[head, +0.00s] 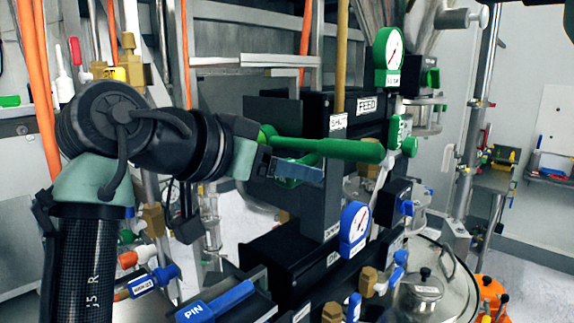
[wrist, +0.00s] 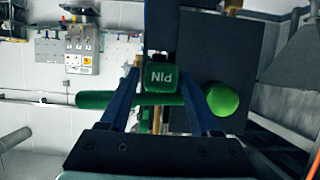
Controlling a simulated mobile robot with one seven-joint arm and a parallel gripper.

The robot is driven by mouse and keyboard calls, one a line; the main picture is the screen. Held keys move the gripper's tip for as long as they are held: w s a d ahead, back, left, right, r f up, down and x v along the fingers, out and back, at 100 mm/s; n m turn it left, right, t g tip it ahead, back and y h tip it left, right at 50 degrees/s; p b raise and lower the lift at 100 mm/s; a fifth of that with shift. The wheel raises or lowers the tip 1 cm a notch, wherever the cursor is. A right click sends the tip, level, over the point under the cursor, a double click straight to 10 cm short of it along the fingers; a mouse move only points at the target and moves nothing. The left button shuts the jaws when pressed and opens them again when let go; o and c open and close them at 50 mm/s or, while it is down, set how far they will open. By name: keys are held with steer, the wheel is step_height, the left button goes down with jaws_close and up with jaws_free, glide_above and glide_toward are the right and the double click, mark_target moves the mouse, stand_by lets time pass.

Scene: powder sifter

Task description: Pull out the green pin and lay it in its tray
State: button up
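A green block lettered PIN (wrist: 160,77), which I take as the green pin's grip, stands between the fingertips of my gripper (wrist: 160,68) in the wrist view. The lettering is upside down there. The blue fingers are well apart, one on each side, with slim gaps seeming to show; contact is not clear. In the head view my gripper (head: 318,172) reaches in beside the dark machine, with green parts (head: 288,168) partly hidden behind a finger. I cannot make out the pin's shaft or a green pin tray.
A long green bar (head: 345,149) runs just above my fingers and crosses the wrist view (wrist: 155,99). A green gauge (head: 388,50) and a blue gauge (head: 355,225) stand near. Dark housings crowd the reach.

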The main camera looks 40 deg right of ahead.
jaws_close()
steer(key=shift+s+a, duration=0.1)
steer(key=shift+a, duration=1.75)
steer(key=shift+a, duration=0.3)
steer(key=shift+s+a, duration=0.1)
steer(key=shift+a, duration=0.2)
steer(key=shift+a, duration=0.35)
steer(key=shift+s+a, duration=0.15)
steer(key=shift+a, duration=1.65)
steer(key=shift+s+a+p, duration=0.15)
steer(key=shift+a, duration=1.35)
steer(key=shift+s+a+p, duration=0.1)
steer(key=shift+a+p, duration=0.05)
steer(key=shift+a, duration=1.3)
steer(key=shift+r, duration=0.1)
